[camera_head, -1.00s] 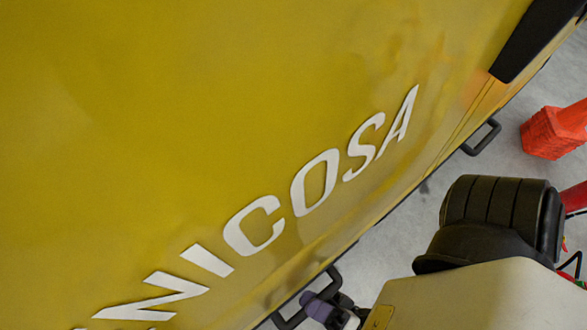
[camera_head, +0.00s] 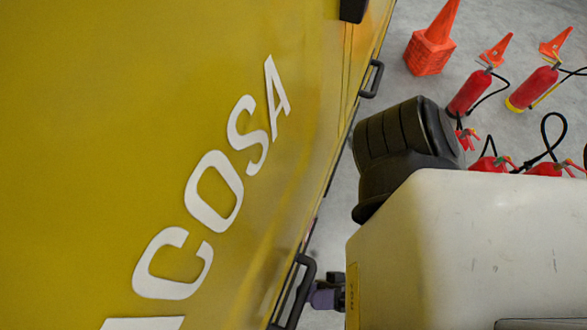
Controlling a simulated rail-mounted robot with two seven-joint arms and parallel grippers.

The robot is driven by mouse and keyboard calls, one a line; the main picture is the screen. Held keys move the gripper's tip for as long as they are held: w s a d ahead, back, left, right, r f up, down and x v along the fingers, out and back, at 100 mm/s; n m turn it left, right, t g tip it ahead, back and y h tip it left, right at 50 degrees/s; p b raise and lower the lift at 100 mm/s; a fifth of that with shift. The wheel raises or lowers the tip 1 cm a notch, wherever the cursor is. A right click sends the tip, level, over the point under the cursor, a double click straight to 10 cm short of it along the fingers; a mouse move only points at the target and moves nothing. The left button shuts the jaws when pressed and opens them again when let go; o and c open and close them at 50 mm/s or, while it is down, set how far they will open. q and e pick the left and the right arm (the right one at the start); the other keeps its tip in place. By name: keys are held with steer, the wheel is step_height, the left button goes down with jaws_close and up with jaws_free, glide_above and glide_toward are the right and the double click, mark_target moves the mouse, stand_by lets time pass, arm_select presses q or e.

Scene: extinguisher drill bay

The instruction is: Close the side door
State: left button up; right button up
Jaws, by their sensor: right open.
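A large yellow panel (camera_head: 90,120) with white letters reading "COSA" fills the left half of the head view. I cannot tell which part of it is the side door or how far open it stands. A black bar handle (camera_head: 296,285) sticks out from its lower edge. My right gripper (camera_head: 318,295) is a small purple-grey shape right beside this handle, partly hidden by my own pale arm link. It is open; I cannot tell whether it touches the handle or has it between its fingers. My left gripper is not in view.
A second black handle (camera_head: 372,79) sits farther up the yellow edge. Orange cones (camera_head: 430,50) and several red extinguishers, one with a yellow base (camera_head: 530,88), stand on the grey floor (camera_head: 500,30) at upper right. Bare floor lies between them and the panel.

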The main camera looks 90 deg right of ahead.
mark_target(306, 297)
steer(key=b+v, duration=0.3)
steer(key=v, duration=0.8)
steer(key=shift+d, duration=0.1)
steer(key=shift+p+x, duration=2.3)
steer(key=shift+x, duration=4.7)
steer(key=shift+s+f, duration=0.15)
steer(key=shift+f, duration=0.05)
